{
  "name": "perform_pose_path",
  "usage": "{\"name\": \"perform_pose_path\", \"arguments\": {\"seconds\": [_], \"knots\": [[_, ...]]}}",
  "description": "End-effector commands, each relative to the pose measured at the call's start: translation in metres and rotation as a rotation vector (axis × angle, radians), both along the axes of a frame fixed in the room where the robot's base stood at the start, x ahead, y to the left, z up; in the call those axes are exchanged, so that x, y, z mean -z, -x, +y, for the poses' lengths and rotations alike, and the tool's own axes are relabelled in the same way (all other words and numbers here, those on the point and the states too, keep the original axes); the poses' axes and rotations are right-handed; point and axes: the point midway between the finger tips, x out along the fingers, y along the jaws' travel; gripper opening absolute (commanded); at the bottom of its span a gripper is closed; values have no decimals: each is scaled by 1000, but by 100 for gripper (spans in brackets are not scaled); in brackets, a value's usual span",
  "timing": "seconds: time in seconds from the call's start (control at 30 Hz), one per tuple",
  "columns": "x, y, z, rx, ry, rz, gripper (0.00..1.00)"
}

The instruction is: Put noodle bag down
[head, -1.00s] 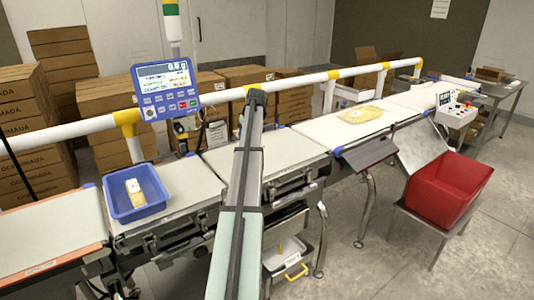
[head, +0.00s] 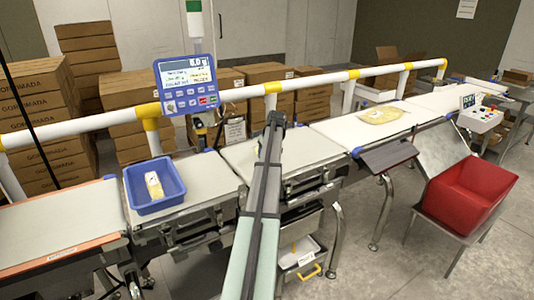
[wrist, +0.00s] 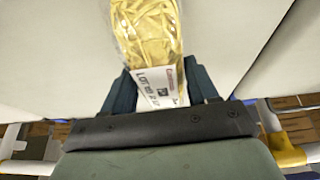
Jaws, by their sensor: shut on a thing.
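In the wrist view a clear bag of yellow noodles (wrist: 148,32) with a white printed label is between the two dark fingers of my gripper (wrist: 160,88). My gripper is shut on its label end, and the noodle end points away over a pale belt surface. Whether the bag touches that surface I cannot tell. In the head view my gripper's end (head: 275,120) is over the middle belt section (head: 310,147); the held bag is hidden there behind my arm.
A blue tray (head: 133,190) on the left belt section holds a small yellow packet (head: 154,185). Another yellow bag (head: 380,116) lies on the right belt. A display (head: 186,84) and white rail (head: 328,76) stand behind. A red bin (head: 465,195) is at right.

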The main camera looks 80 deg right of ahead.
Motion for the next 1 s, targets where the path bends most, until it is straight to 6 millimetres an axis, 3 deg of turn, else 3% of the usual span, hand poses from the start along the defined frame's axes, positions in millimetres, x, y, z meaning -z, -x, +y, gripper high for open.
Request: {"name": "perform_pose_path", "arguments": {"seconds": [0.37,0.4,0.67,1.0], "knots": [[3,0,0,0,1,0,18],[4,0,0,0,1,0,60],[4,0,0,0,1,0,84],[-1,1,0,0,1,0,84]]}}
